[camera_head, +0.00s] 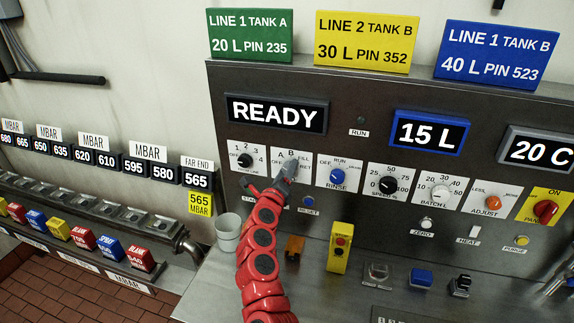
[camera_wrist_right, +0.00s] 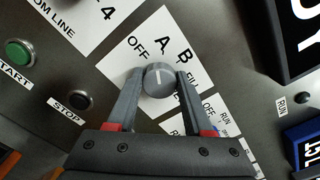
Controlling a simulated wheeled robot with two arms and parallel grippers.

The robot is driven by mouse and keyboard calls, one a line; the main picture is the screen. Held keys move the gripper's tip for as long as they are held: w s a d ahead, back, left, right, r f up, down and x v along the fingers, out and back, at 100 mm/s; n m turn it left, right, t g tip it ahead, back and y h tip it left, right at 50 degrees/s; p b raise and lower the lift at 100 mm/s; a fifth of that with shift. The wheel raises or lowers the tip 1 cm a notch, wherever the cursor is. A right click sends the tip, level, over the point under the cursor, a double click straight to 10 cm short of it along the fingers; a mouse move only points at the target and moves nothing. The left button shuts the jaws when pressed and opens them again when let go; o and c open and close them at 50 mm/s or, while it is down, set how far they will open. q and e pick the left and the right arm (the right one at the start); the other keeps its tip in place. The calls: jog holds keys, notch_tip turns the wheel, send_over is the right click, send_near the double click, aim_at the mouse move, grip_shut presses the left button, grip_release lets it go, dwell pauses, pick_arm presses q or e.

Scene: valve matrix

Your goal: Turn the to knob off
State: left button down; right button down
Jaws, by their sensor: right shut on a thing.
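The grey knob (camera_wrist_right: 160,78) sits on a white plate marked OFF, A, B and FILL on the steel panel. Its short white mark points roughly up in the right wrist view, nearest the A. My right gripper (camera_head: 287,170) is shut on this knob, with one finger on each side of it. In the head view the gripper covers most of the knob and part of its plate, including any name below it. My left gripper is not in view.
A black knob (camera_head: 245,160) is left of the gripper and a blue knob (camera_head: 337,176) is right of it. Below are a green START button (camera_wrist_right: 19,53) and a black STOP button (camera_wrist_right: 79,100). A yellow control box (camera_head: 339,250) stands on the ledge below.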

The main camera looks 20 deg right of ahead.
jog(key=shift+f+n+p, duration=0.1)
jog(key=shift+n+p, duration=2.05)
jog(key=shift+n, duration=0.65)
jog(key=shift+c, duration=1.5)
grip_release()
jog(key=shift+a, duration=0.1)
jog(key=b+v, duration=0.4)
jog(key=v, duration=1.3)
